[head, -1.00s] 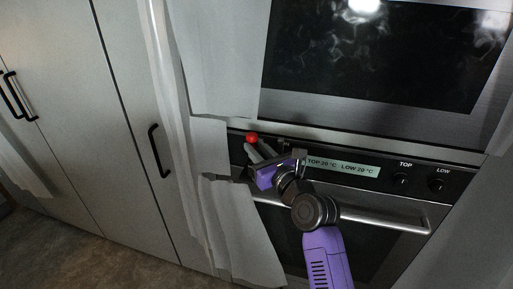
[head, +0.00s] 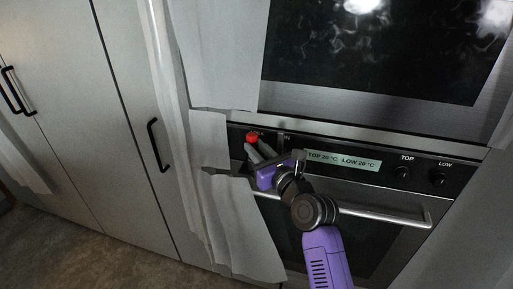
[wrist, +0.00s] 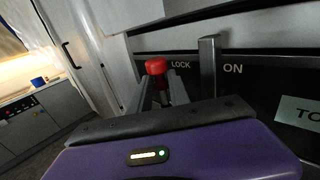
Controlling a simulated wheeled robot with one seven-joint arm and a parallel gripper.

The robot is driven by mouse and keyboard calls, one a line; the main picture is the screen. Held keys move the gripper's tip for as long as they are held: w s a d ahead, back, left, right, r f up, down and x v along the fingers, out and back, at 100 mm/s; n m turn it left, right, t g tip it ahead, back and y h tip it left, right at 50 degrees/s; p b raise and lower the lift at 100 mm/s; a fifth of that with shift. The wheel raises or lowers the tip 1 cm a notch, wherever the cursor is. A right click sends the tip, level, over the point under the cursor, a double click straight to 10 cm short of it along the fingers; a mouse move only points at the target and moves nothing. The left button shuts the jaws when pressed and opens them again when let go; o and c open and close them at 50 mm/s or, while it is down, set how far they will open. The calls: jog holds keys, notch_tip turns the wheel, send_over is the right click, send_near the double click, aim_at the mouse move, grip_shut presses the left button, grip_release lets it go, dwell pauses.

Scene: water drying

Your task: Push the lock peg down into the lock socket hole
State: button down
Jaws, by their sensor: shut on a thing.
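The lock peg (wrist: 156,67) has a red rounded top and stands at the left end of the black oven panel, beside the printed word LOCK. Its red top also shows in the head view (head: 252,136). My gripper (wrist: 160,84) is shut on the lock peg, with its grey fingers on either side just below the red top. In the head view my gripper (head: 257,147) reaches up to the panel from below. The lock socket hole cannot be made out. The lower part of the peg is hidden behind the fingers and the purple gripper body.
A metal upright lever (wrist: 209,66) stands close to the right of the fingers, by the word ON. The temperature display (head: 343,161) and two knobs (head: 401,173) lie further right. The oven handle (head: 385,215) runs below. Torn-looking pale panels (head: 212,140) are at the left.

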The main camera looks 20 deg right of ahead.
jog(key=shift+f+b, duration=0.3)
jog(key=shift+f, duration=0.35)
jog(key=c, duration=1.1)
grip_release()
jog(key=shift+c, duration=0.2)
jog(key=shift+d+f, duration=0.1)
jog(key=s+b, duration=0.1)
jog(key=s, duration=0.6)
jog(key=shift+s+d, duration=0.35)
jog(key=shift+d, duration=0.05)
jog(key=shift+a, duration=0.1)
